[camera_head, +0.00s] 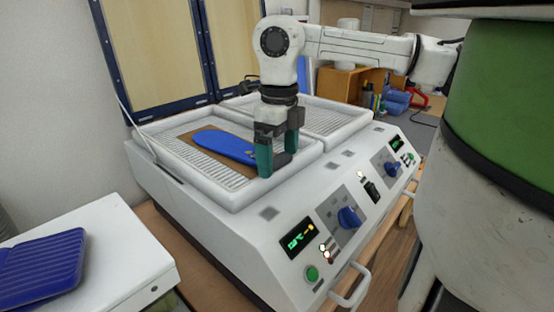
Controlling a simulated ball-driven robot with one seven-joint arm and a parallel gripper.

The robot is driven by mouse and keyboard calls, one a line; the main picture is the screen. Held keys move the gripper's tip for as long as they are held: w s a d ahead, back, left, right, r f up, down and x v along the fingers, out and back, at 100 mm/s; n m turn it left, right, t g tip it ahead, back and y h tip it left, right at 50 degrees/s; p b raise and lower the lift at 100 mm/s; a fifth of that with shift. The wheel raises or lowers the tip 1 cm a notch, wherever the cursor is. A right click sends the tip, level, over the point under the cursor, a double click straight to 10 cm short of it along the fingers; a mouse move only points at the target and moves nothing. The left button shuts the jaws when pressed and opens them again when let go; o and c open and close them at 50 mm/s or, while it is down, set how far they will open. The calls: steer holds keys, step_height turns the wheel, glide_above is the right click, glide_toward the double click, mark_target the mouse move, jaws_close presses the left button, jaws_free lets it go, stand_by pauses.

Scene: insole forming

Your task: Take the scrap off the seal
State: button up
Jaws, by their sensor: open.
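My gripper (278,163) hangs from the arm with its two dark green fingers pointing down and apart. It is open, and no object shows clearly between the fingers. It is over the front right part of the near forming bed, close to the pale raised rim (237,204), which appears to be the seal. I cannot tell whether the fingers touch the rim. No scrap can be made out; the fingers hide part of the rim. A blue insole (222,144) lies on a brown sheet (205,131) on the slatted bed, left of my gripper.
A second slatted bed (318,119) lies behind. Open framed lids (150,50) stand at the back left. The sloping front panel has blue knobs (349,217) and a handle (352,288). A blue ribbed pad (40,265) lies on a white box (110,245) at left.

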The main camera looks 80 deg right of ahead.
steer(key=c, duration=1.1)
